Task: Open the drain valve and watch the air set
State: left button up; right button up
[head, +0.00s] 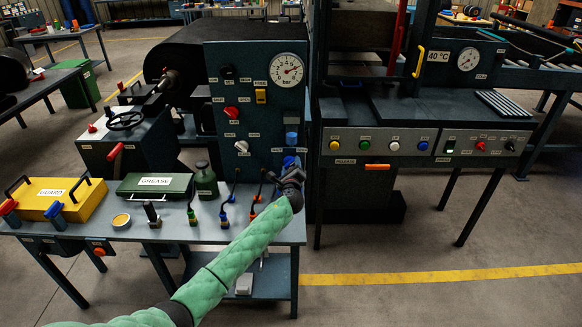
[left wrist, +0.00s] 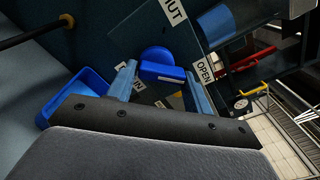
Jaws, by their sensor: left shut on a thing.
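My left gripper (head: 291,174) is at the lower right of the upright panel (head: 258,112), its arm reaching in from the lower left. In the left wrist view, the gripper (left wrist: 160,85) has its two light blue fingers on either side of a blue valve handle (left wrist: 160,72) and is shut on it. Labels reading OPEN and, partly cut off, SHUT are beside the handle. The handle (head: 289,160) is partly hidden by the gripper in the head view. A blue bowl-like fitting (head: 291,138) is just above it. The round bar gauge (head: 289,70) is at the panel's top right.
A blue tray (left wrist: 62,95) is left of the handle in the wrist view. A press with a button panel (head: 380,145) stands right.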

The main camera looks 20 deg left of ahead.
pick_arm(q)
jog(key=shift+d+r, duration=0.1)
jog(key=shift+r, duration=0.05)
jog(key=o, duration=0.9)
jog(key=shift+b+v, duration=1.05)
jog(key=shift+v, duration=2.8)
pick_arm(e)
notch_tip(320, 180, up, 6)
jog(key=w+a, duration=0.1)
jog(key=shift+w+a+r, duration=0.15)
jog(key=shift+w+r, duration=0.1)
jog(key=shift+w, duration=0.05)
